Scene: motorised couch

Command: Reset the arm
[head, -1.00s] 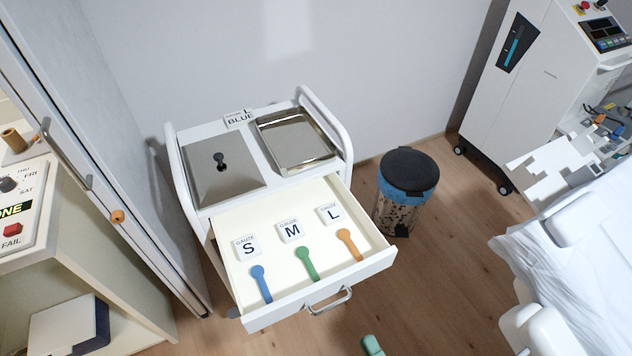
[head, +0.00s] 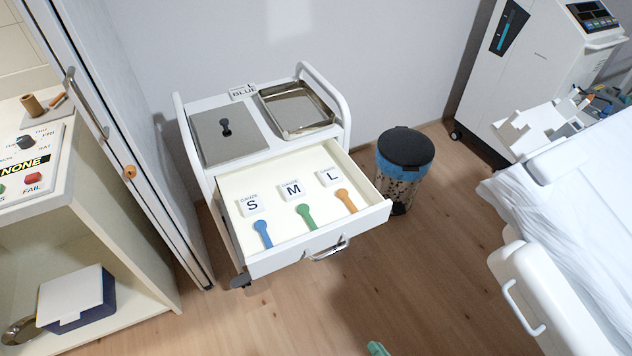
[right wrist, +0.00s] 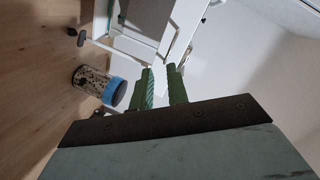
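My right gripper (head: 377,348) shows only as a small green tip at the bottom edge of the head view. In the right wrist view its two green fingers (right wrist: 163,88) stand apart with a narrow gap and nothing seen between them. It is in the air in front of the trolley. My left gripper is not in view.
A cabinet (head: 105,245) is at left, a white-sheeted couch (head: 575,190) at right. The floor ahead is clear.

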